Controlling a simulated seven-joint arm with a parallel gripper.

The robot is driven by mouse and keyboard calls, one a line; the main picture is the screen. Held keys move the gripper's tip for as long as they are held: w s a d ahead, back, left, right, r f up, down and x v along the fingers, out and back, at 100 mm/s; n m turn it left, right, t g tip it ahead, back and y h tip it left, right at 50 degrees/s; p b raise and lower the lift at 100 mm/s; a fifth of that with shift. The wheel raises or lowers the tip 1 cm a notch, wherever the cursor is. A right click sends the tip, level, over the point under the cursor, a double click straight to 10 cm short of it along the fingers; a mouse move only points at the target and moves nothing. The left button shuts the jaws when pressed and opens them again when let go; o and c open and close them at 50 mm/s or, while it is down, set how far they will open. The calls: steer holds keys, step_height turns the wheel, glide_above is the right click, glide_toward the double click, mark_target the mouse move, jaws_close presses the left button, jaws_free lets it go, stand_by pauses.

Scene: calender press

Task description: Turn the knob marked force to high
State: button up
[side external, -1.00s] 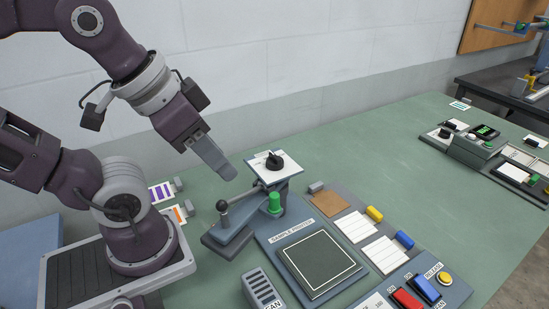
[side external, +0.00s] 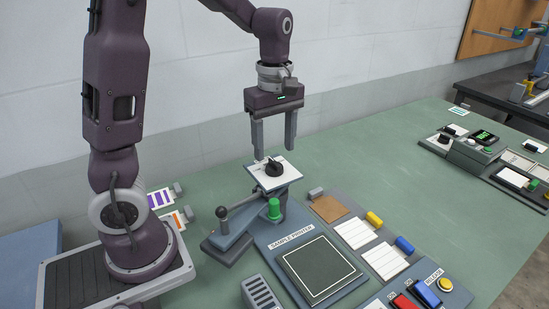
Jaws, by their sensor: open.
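A black knob (side external: 274,167) sits on a small white plate (side external: 288,177) atop a grey post beside the sample printer. The plate's markings are too small to read, so I cannot tell which setting the knob points to or whether it is the one marked force. My gripper (side external: 274,150) points straight down above the plate with its two long grey fingers apart. The fingertips are close above the knob, one to each side in this view. I cannot tell whether they touch it. Nothing is held.
A green knob (side external: 274,209) and a lever with a dark ball (side external: 222,213) stand just below the plate. The sample printer pad (side external: 316,271) lies in front. Red (side external: 405,304) and blue (side external: 427,293) switches are at lower right.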

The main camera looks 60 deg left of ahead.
mark_target(274, 162)
step_height(274, 162, down, 4)
jaws_close()
stand_by(0.4)
steer(key=shift+m, duration=0.4)
steer(key=m, duration=0.4)
steer(key=shift+m, duration=0.3)
steer(key=m, duration=0.4)
steer(key=shift+m, duration=0.4)
